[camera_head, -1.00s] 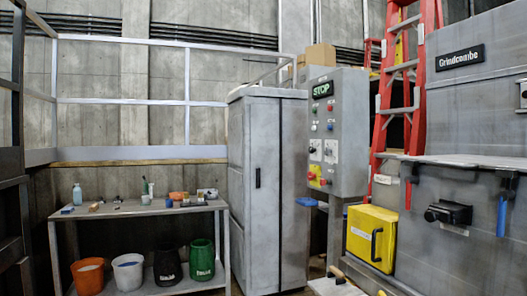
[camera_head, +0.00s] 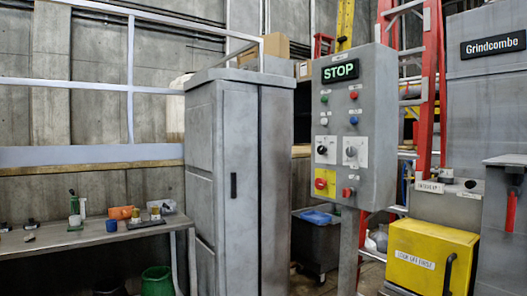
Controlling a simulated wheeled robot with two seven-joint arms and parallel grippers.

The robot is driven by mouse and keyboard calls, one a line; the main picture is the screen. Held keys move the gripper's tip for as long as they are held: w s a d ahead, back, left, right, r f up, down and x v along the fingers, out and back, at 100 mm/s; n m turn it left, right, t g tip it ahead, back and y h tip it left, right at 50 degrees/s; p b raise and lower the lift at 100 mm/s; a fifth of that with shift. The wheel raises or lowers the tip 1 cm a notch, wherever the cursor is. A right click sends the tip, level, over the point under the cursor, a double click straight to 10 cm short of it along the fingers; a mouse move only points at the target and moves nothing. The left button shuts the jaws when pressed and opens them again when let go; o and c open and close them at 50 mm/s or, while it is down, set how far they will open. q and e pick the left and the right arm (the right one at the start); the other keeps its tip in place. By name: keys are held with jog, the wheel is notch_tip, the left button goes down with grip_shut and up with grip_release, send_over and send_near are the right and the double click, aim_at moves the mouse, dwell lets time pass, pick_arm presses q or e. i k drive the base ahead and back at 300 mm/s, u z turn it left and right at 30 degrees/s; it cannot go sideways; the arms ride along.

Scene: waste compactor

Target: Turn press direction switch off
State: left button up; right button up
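The grey control panel (camera_head: 373,95) stands on a post right of centre, with a lit green STOP sign (camera_head: 340,71) at its top. Two rotary switches on white plates sit in its lower middle: a black-knobbed left one (camera_head: 322,149) and a grey-looking right one (camera_head: 350,152). Their labels are too small to read, so I cannot tell which is the press direction switch or where each points. Green, red and blue buttons sit above them. A red switch on a yellow plate (camera_head: 325,183) and a red knob (camera_head: 347,192) sit below. Neither of my grippers is in view.
A tall grey cabinet (camera_head: 220,150) stands left of the panel, and a workbench (camera_head: 95,232) with small items at the far left. A yellow box (camera_head: 431,262), red ladder (camera_head: 432,60) and Grindcombe machine (camera_head: 492,90) are on the right. A dark bin (camera_head: 316,245) stands behind the panel.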

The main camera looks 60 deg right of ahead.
aim_at(321, 150)
jog(key=z, duration=0.65)
jog(key=i, duration=1.5)
jog(key=z, duration=1.15)
